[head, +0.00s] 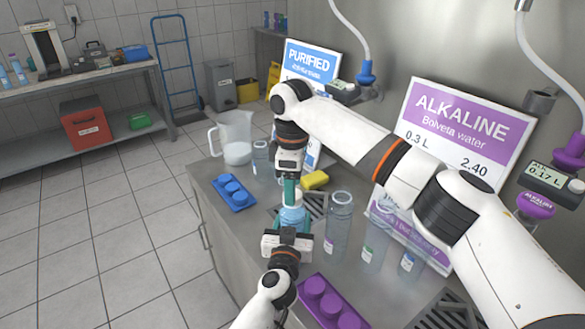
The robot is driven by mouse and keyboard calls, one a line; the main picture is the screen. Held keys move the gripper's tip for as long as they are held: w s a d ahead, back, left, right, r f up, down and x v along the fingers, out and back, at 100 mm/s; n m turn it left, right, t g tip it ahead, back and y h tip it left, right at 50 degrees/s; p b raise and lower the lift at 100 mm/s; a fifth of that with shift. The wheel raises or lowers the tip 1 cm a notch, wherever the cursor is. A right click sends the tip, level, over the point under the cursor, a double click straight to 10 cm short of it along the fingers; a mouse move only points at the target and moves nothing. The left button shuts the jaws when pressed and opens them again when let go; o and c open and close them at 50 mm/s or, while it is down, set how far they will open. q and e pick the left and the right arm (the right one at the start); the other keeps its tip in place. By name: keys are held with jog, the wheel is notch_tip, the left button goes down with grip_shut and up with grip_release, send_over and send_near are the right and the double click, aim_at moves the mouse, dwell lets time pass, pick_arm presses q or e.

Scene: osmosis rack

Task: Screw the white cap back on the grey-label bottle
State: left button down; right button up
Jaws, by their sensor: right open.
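A light-blue bottle (292,216) stands upright on the steel counter, between my two grippers. Its label is hidden, so I cannot tell whether it is grey. My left gripper (288,238) reaches in from the front and is around the bottle's lower part, seemingly shut on it. My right gripper (291,188) points down just above the bottle's top, with green fingers, open. I cannot make out the white cap; the fingers cover the bottle's mouth.
A clear bottle (338,222) stands close on the right, with more bottles beyond. A blue cap tray (240,207) lies left, a purple cap tray (352,318) in front. A jug (236,132) and yellow sponge (315,180) are behind. An ALKALINE sign (455,125) stands at right.

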jog(key=shift+f, duration=0.75)
jog(key=shift+c, duration=0.6)
jog(key=c, duration=0.9)
jog(key=shift+c, duration=0.2)
jog(key=m, duration=0.5)
jog(key=o, duration=1.1)
jog(key=shift+o, duration=0.2)
jog(key=shift+r, duration=0.1)
notch_tip(320, 180, up, 12)
